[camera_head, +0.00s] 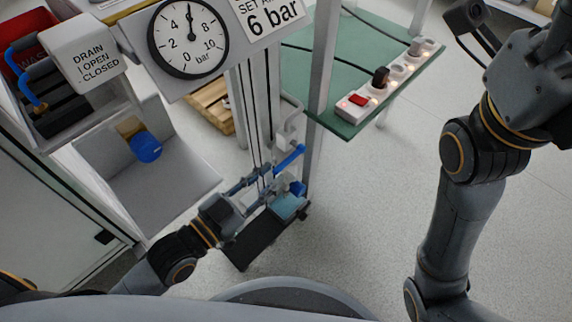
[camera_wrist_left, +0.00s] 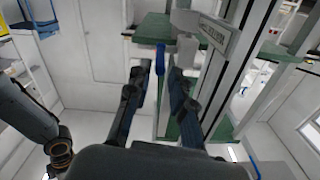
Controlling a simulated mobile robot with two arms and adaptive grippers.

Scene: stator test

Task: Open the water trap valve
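A blue lever (camera_head: 290,157), which looks like the water trap valve handle, sits on grey pipework beside the green-topped bench. It also shows in the left wrist view (camera_wrist_left: 161,58), hanging down beyond the gap between my left fingertips. My left gripper (camera_head: 262,186) reaches toward it from the lower left, with its fingers apart. In the left wrist view the gripper (camera_wrist_left: 160,80) is open with nothing between the finger pads; contact with the lever cannot be made out. My right arm stands at the right, its gripper end only partly visible and far from the lever.
A pressure gauge (camera_head: 188,38) and a drain sign (camera_head: 86,54) are at the upper left. A blue round knob (camera_head: 146,147) is below them. The green bench (camera_head: 342,62) carries a power strip (camera_head: 362,103). A grey post stands near my left gripper. Floor at centre right is clear.

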